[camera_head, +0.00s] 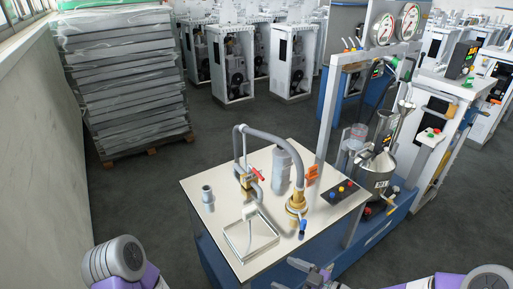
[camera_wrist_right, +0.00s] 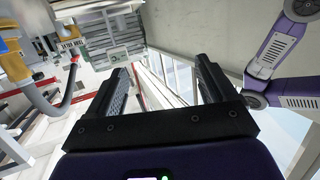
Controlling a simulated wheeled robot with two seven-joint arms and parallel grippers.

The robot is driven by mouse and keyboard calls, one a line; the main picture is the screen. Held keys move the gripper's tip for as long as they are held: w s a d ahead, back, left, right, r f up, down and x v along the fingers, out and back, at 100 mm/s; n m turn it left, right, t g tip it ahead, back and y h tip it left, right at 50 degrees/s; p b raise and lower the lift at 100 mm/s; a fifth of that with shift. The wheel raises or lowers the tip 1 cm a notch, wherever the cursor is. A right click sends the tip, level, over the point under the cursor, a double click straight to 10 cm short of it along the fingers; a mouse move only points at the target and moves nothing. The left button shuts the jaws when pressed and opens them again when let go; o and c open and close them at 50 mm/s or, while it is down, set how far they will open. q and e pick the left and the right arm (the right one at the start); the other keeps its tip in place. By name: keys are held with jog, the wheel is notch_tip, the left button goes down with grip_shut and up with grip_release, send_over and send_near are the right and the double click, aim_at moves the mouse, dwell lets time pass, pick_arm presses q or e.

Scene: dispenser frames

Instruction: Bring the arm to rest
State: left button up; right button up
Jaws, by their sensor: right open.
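My right gripper (camera_head: 308,270) shows at the bottom edge of the head view, just in front of the near right edge of the work table (camera_head: 222,187). In the right wrist view its two dark fingers (camera_wrist_right: 163,85) stand wide apart with nothing between them. My right arm's purple and white links come in at the bottom right of the head view. My left arm shows only as a purple and white link at the bottom left, and its gripper is out of sight.
The table carries a grey cylinder (camera_head: 281,169), a curved hose on a brass fitting (camera_head: 297,203), a small grey cup (camera_head: 207,194) and a shallow tray (camera_head: 250,238). A dispenser frame with a metal tank (camera_head: 377,171) stands on the right. Wrapped stacked sheets (camera_head: 125,85) stand back left.

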jog(key=s+f+m+g+h, duration=0.35)
jog(key=f+m+h, duration=0.4)
jog(key=f, duration=0.95)
jog(key=s+f+m+g+h, duration=0.1)
jog(key=s+f+m+g, duration=0.3)
jog(key=s+f+m, duration=0.2)
jog(key=s+f, duration=0.2)
jog(key=s, duration=0.2)
jog(key=shift+s+d+g, duration=0.3)
jog(key=shift+g, duration=0.05)
